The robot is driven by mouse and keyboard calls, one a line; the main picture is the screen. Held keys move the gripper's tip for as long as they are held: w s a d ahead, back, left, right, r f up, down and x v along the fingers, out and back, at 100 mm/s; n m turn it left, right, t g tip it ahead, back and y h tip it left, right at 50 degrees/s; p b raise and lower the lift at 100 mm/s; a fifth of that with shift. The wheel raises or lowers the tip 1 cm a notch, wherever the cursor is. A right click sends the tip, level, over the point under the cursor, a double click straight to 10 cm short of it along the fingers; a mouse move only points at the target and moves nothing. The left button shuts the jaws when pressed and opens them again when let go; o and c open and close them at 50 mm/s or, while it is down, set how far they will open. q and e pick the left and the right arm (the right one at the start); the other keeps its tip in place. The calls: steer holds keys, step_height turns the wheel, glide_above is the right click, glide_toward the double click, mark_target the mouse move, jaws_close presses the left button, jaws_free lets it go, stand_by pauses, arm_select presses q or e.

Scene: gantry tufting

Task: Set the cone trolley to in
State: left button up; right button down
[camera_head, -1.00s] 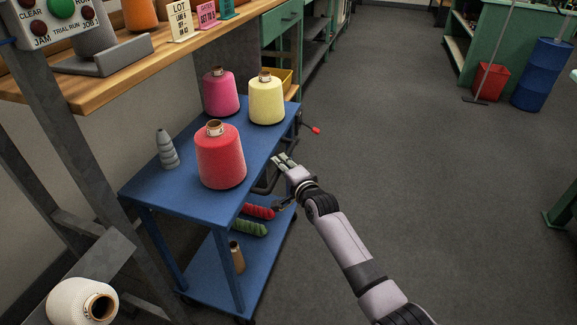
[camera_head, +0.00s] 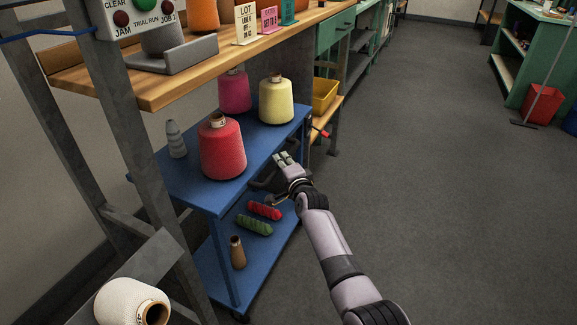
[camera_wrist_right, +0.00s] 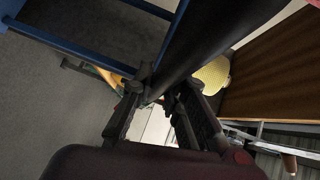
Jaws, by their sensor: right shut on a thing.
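The cone trolley (camera_head: 205,195) is a blue two-shelf cart. It stands beside the wooden bench, with its far-left part under the bench's edge. On its top are a red cone (camera_head: 222,150), a yellow cone (camera_head: 276,103), a magenta cone (camera_head: 234,93) and a grey ribbed piece (camera_head: 176,139). My right gripper (camera_head: 284,160) is at the trolley's right side, shut on its dark handle bar. In the right wrist view the dark bar (camera_wrist_right: 205,45) runs between the fingers (camera_wrist_right: 158,101). My left gripper is out of view.
The wooden bench (camera_head: 150,93) overhangs the trolley, with a grey frame leg (camera_head: 133,150) in front. A yellow bin (camera_head: 325,95) stands behind the trolley. Open grey floor lies to the right.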

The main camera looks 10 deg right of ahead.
steer(key=shift+w+a, duration=0.15)
steer(key=shift+a, duration=0.1)
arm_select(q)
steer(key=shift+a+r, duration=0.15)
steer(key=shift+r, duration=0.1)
arm_select(e)
steer(key=shift+a, duration=0.1)
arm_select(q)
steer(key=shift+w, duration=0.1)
arm_select(e)
steer(key=shift+r, duration=0.15)
steer(key=c, duration=1.6)
jaws_free()
steer(key=shift+w+a, duration=0.1)
steer(key=shift+w, duration=0.05)
steer(key=shift+o, duration=0.2)
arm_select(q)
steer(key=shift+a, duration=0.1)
